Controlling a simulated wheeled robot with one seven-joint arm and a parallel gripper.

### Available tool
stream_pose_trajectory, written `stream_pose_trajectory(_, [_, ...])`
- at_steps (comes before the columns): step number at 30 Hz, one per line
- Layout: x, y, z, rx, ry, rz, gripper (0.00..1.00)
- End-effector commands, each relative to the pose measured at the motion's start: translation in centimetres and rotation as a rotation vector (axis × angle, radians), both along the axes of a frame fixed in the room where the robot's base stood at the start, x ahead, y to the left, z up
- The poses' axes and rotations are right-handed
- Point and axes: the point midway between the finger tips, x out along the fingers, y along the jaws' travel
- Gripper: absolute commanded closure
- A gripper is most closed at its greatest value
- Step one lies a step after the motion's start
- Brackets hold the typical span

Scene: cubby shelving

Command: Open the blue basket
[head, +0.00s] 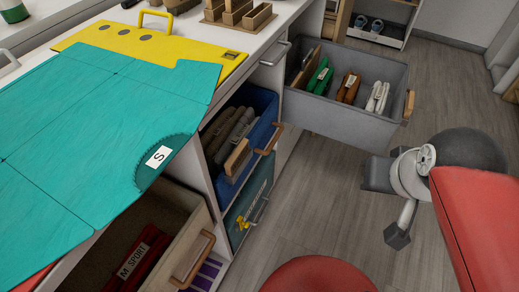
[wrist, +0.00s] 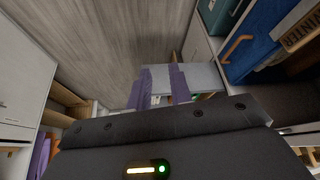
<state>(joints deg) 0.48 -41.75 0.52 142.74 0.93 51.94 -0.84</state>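The blue basket (head: 262,104) sits in a cubby of the white shelving in the head view, with grey rolled or folded items inside. Its front has a tan handle (head: 270,139). In the wrist view the blue basket (wrist: 258,38) is at the upper right, with its orange-tan handle (wrist: 236,50) facing the picture's left. My gripper (wrist: 160,74) shows in the wrist view with two purple fingers apart and nothing visible between them. It is apart from the blue handle. The gripper's fingers cannot be made out in the head view.
A beige basket (head: 185,243) juts out at lower left. A teal bin (head: 238,212) is below. The wooden floor (head: 320,215) in front is open.

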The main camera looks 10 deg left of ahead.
Motion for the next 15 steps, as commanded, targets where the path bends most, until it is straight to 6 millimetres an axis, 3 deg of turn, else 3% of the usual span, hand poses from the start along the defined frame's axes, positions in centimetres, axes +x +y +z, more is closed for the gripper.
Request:
stream_pose_trajectory(8, [4.0,3.9,-6.1,0.093,0.288,0.119,0.79])
stream_pose_trajectory(15, [8.1,8.7,-12.6,0.344,0.54,0.282,0.79])
